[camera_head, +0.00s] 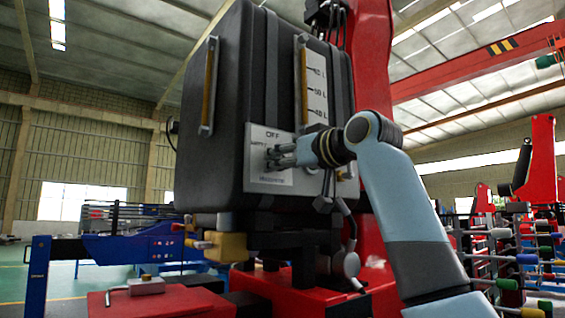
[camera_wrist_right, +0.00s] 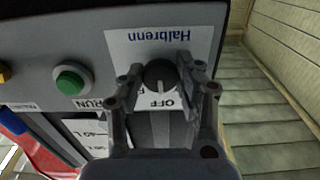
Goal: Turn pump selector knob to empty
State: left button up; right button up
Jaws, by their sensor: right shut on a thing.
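The pump selector knob (camera_wrist_right: 159,74) is round and dark, on a pale label plate (camera_wrist_right: 128,42) that reads upside down in the right wrist view. An OFF label shows just below the knob there. In the head view the plate (camera_head: 258,135) is on the front of the large black tank (camera_head: 222,90), with OFF at its top and another label at its left. My right gripper (camera_head: 276,154) has its fingers on either side of the knob and is shut on it. It hides the knob in the head view. My left gripper is out of view.
A green button (camera_wrist_right: 70,80) sits beside the plate on the same panel. A level scale (camera_head: 315,90) and yellow sight tubes are on the tank. A red crane column (camera_head: 372,60) stands behind it. A red tabletop (camera_head: 165,304) lies below at left.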

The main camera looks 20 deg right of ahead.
jog(key=shift+n, duration=0.3)
jog(key=shift+n+p, duration=1.25)
jog(key=shift+n, duration=2.85)
jog(key=o, duration=1.2)
